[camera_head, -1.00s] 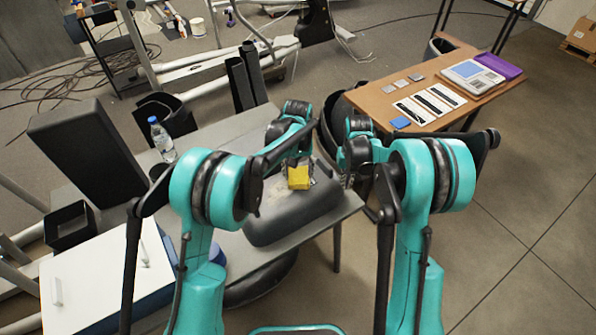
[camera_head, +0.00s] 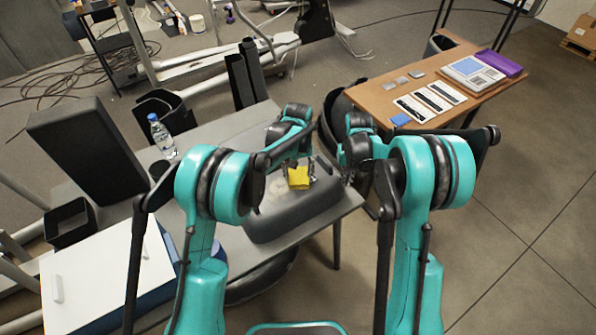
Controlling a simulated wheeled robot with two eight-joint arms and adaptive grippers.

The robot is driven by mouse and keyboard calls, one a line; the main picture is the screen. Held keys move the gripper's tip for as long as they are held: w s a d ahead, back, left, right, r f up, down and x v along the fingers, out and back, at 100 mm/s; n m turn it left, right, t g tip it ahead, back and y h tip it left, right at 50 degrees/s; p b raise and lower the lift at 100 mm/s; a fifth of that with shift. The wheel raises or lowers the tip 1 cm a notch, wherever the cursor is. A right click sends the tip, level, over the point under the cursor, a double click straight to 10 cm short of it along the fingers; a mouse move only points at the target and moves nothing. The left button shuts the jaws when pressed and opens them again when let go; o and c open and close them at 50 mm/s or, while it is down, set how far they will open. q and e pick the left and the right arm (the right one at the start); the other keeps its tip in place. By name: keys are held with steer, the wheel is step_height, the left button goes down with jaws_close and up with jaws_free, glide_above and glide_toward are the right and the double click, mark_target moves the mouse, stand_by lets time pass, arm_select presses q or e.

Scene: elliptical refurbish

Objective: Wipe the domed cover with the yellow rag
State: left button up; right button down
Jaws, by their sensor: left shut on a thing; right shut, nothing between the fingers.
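The domed cover (camera_head: 290,221) is a dark grey rounded shell lying on the grey table, with a paler, dusty-looking patch at its left part. The yellow rag (camera_head: 298,179) is a small yellow piece on top of the cover. My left gripper (camera_head: 299,168) is at the rag and shut on it; its fingers are small and partly hidden by the arm. My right gripper (camera_head: 347,176) is shut and empty, just right of the cover's right end; its fingers are hard to make out.
The grey table (camera_head: 222,133) also bears a water bottle (camera_head: 162,137) and a dark padded block (camera_head: 85,147). A white-topped box (camera_head: 105,275) is at the lower left. A wooden table (camera_head: 385,103) with cards and a scale (camera_head: 472,75) stands at the right. Floor at the lower right is clear.

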mark_target(271, 193)
arm_select(q)
steer(key=shift+a, duration=0.1)
steer(key=shift+s+a+r, duration=0.1)
steer(key=shift+s+a, duration=0.35)
steer(key=shift+a, duration=0.25)
steer(key=shift+s+a, duration=0.4)
steer(key=shift+a, duration=0.25)
steer(key=shift+s+a+f, duration=0.1)
steer(key=shift+s+a, duration=0.55)
steer(key=shift+a, duration=0.4)
steer(key=shift+s+a+f, duration=0.1)
steer(key=shift+s+a, duration=0.5)
steer(key=shift+a, duration=0.45)
steer(key=shift+s+a+f, duration=0.1)
steer(key=shift+s+a, duration=0.55)
steer(key=shift+a, duration=0.4)
